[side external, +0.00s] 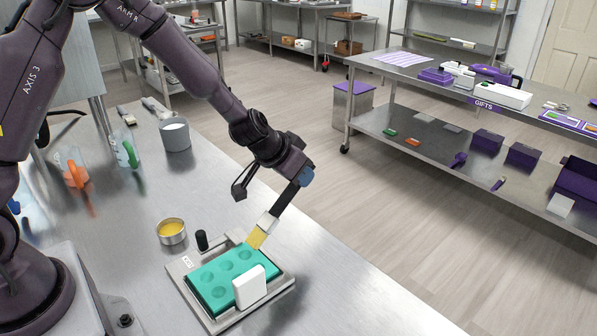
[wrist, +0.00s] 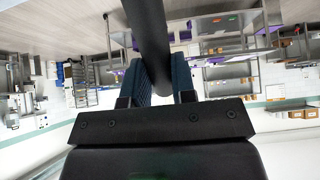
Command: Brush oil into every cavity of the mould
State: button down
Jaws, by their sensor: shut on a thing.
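The teal mould (side external: 222,277) lies in a metal tray (side external: 209,323) on the steel table, with several round cavities in its top. A white block (side external: 249,287) hides part of its near right side. My gripper (side external: 303,178) is above and to the right of the mould, shut on the dark handle of a brush (side external: 265,223). In the wrist view the brush handle (wrist: 149,35) runs between the blue finger pads. The brush tilts down-left, its yellow bristles at the mould's far right corner; contact is unclear. A small metal bowl of yellow oil (side external: 172,230) stands left of the tray.
A black knob (side external: 202,240) stands at the tray's far edge. Measuring jugs (side external: 125,150), a grey pot (side external: 175,134) and brushes (side external: 155,107) stand farther back on the table. The table is clear right of the tray.

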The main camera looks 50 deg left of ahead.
aim_at(282, 197)
jog(key=shift+f, duration=0.75)
jog(key=shift+s, duration=0.1)
jog(key=shift+s+r, duration=0.15)
jog(key=shift+s, duration=0.3)
jog(key=shift+s+f, duration=0.15)
jog(key=shift+s, duration=0.8)
jog(key=shift+s+f, duration=0.1)
jog(key=shift+s, duration=0.85)
jog(key=shift+s+r, duration=0.1)
jog(key=shift+s, duration=0.55)
jog(key=shift+s, duration=0.3)
